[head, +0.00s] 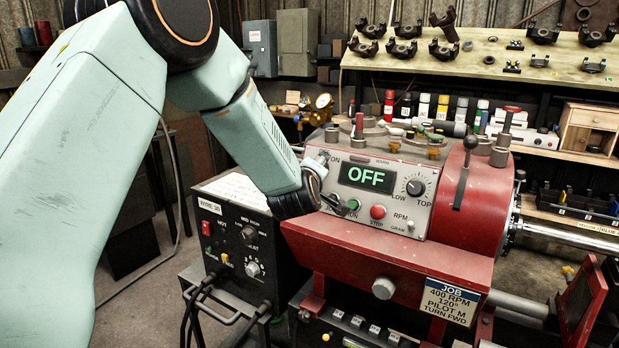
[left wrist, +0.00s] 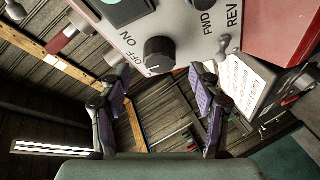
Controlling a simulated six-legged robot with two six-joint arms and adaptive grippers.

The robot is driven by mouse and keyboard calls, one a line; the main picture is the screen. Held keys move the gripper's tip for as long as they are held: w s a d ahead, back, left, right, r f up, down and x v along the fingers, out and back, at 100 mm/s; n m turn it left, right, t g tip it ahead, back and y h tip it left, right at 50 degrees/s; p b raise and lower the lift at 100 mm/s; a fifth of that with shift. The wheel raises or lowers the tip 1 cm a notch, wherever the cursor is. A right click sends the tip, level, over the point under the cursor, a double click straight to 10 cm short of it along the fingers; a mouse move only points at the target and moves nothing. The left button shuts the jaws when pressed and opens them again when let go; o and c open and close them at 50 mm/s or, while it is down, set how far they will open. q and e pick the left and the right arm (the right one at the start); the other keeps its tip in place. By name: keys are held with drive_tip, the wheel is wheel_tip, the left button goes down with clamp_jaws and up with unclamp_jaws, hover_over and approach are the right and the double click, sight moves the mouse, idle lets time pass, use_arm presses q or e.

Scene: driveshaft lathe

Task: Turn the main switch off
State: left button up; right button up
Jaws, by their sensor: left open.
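The main switch is a dark round knob (left wrist: 160,55) with OFF and ON printed beside it, in the left wrist view. A pale mark shows on its rim; I cannot tell which label it points at. My left gripper (left wrist: 161,78) is open, with one finger to each side of the knob's line in the picture. I see no clear contact. In the head view my left gripper (head: 336,187) is at the left end of the grey control panel (head: 407,210) and hides the switch; an ON label shows above it. The panel's display (head: 366,177) reads OFF. My right gripper is not in view.
A green RUN button (head: 352,204), a red STOP button (head: 377,212) and a speed knob (head: 415,187) are on the same panel. A FWD/REV lever (left wrist: 223,45) is close to the switch. A black welder-like box (head: 238,240) stands below my left arm.

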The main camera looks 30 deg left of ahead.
use_arm(q)
drive_tip(key=v, duration=0.8)
drive_tip(key=shift+s, duration=0.2)
drive_tip(key=shift+w, duration=0.1)
drive_tip(key=s+d+f+m+g+h+b, duration=0.25)
drive_tip(key=s+f+m, duration=0.2)
drive_tip(key=f, duration=0.55)
drive_tip(key=s+d+f+m+g+h+b, duration=0.1)
drive_tip(key=s+d+f+m+g, duration=0.25)
drive_tip(key=f, duration=0.55)
drive_tip(key=s+d+f+m+g+h+b, duration=0.15)
drive_tip(key=s+f+m, duration=0.35)
drive_tip(key=f, duration=0.5)
drive_tip(key=s+d+f+m+g+b, duration=0.1)
drive_tip(key=s+d+f+g+b, duration=0.1)
drive_tip(key=s+f, duration=0.9)
drive_tip(key=s+d+f+m+g+b, duration=0.1)
drive_tip(key=s+f+g+b, duration=0.4)
drive_tip(key=s+f, duration=0.6)
drive_tip(key=s+d, duration=0.1)
drive_tip(key=s, duration=0.4)
drive_tip(key=shift+s+f+m+h+b, duration=0.2)
drive_tip(key=shift+s+m+h+b, duration=0.1)
drive_tip(key=shift+s+h+b, duration=0.1)
